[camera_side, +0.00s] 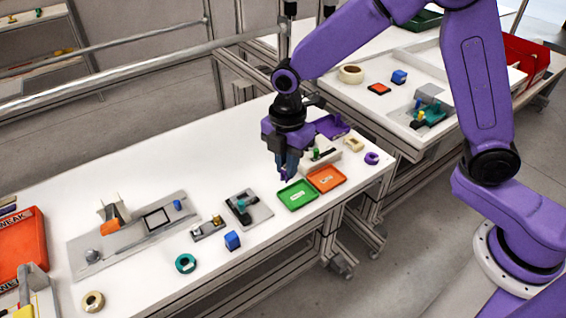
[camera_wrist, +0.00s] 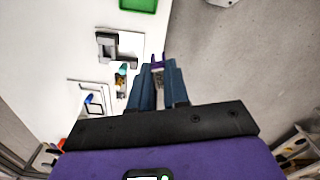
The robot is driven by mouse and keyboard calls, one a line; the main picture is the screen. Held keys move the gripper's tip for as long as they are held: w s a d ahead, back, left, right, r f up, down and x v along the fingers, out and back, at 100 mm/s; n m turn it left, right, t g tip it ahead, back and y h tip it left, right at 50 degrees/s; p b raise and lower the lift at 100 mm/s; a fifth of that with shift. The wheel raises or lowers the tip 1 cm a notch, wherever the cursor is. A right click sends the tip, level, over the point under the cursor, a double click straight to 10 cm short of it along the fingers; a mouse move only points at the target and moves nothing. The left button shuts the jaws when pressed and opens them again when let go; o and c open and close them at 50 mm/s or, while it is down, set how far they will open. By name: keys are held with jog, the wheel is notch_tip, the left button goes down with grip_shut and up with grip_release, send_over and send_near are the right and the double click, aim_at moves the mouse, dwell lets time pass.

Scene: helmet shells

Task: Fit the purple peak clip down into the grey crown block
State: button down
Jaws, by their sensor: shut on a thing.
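My gripper (camera_side: 287,168) hangs above the white bench, left of and above the green tray, with its fingers pointing down. It is shut on the purple peak clip (camera_side: 284,177), whose small end shows below the fingertips. In the wrist view the clip (camera_wrist: 157,60) shows at the tips of my blue fingers (camera_wrist: 158,72); the fingers hide much of it. The grey crown block (camera_wrist: 109,46) sits on a light plate, ahead and left of the fingers in the wrist view. In the side view the block (camera_side: 240,202) is left of and below my gripper, apart from the clip.
A green tray (camera_side: 298,207) and an orange tray (camera_side: 341,187) lie near the front edge. A blue block (camera_side: 232,240), a teal ring (camera_side: 186,263) and a grey fixture plate (camera_side: 81,256) are on the left. A purple ring (camera_side: 372,158) lies at the right.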

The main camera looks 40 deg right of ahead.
jog(key=w+a+f+m, duration=0.2)
jog(key=w+a+f, duration=0.1)
jog(key=w, duration=0.2)
jog(key=w+a+f+m, duration=0.1)
jog(key=w+a+f, duration=0.2)
jog(key=w, duration=0.3)
jog(key=shift+w+m, duration=0.15)
jog(key=shift+m, duration=0.25)
jog(key=shift+f, duration=2.85)
jog(key=shift+f, duration=1.35)
jog(key=c, duration=1)
grip_release()
jog(key=shift+c, duration=0.2)
